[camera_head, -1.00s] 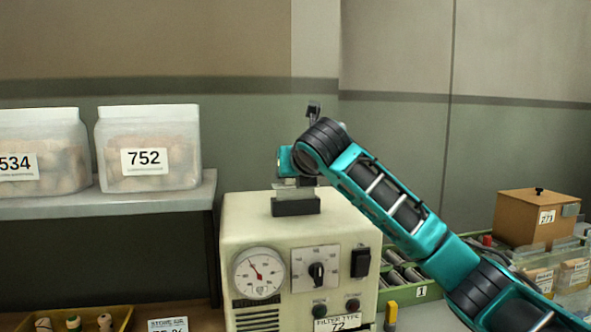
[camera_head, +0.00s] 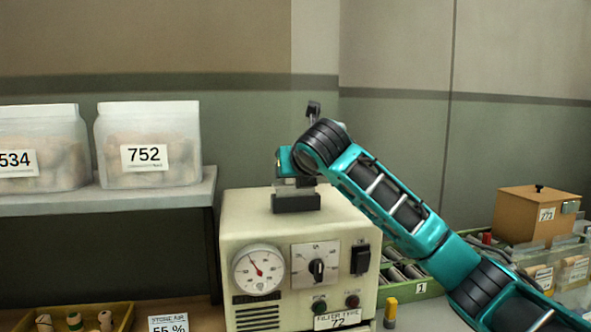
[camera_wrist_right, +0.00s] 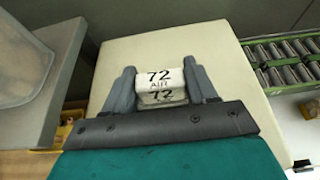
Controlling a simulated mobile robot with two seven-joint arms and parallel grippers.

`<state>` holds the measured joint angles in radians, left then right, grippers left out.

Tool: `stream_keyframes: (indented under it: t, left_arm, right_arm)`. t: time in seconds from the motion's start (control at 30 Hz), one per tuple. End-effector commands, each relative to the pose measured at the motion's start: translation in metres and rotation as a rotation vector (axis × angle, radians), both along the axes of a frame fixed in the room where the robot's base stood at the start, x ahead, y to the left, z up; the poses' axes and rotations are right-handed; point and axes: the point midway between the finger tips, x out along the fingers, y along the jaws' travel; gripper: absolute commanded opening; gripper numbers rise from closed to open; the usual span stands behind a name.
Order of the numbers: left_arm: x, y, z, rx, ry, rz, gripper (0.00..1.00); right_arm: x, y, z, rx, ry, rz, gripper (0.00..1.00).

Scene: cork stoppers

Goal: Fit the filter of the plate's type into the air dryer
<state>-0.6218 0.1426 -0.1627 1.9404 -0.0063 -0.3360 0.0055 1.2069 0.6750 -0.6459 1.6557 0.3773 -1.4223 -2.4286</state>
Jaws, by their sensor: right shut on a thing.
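The cream air dryer (camera_head: 236,221) stands on the bench, its plate (camera_head: 338,321) reading FILTER TYPE 72. A black socket (camera_head: 296,203) sits on its top. My right gripper (camera_head: 296,183) is just above this socket, pointing down. In the right wrist view my right gripper (camera_wrist_right: 160,88) is shut on a white filter (camera_wrist_right: 158,77) marked "72 AIR", with a finger on each side. A second "72" shows just below that face. The filter's lower end is hidden, so I cannot tell how deep it sits in the socket. My left gripper is out of view.
A wooden box (camera_head: 530,215) stands farther right.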

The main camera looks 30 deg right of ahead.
Motion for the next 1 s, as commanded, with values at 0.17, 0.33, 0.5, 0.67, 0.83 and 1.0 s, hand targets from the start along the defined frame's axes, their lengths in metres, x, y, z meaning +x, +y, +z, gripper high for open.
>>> stream_keyframes:
  t: [0.17,0.33,0.5,0.67,0.83,1.0]
  left_arm:
    - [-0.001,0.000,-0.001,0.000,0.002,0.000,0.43]
    - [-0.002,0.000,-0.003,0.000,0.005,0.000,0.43]
    - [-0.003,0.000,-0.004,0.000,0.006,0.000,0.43]
    - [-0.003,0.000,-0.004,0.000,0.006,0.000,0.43]
    - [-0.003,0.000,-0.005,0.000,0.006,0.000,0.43]
    - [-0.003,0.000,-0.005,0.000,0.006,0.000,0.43]
  right_arm:
    - [0.000,0.000,-0.003,0.000,-0.001,0.000,0.27]
    - [0.000,0.000,-0.005,0.000,-0.001,0.000,0.27]
    - [0.000,0.000,-0.008,0.000,-0.001,0.000,0.27]
    - [0.000,0.000,-0.011,0.000,-0.001,0.000,0.27]
    - [0.000,0.000,-0.013,0.000,0.000,0.000,0.27]
    - [0.000,0.000,-0.015,0.000,-0.001,0.000,0.59]
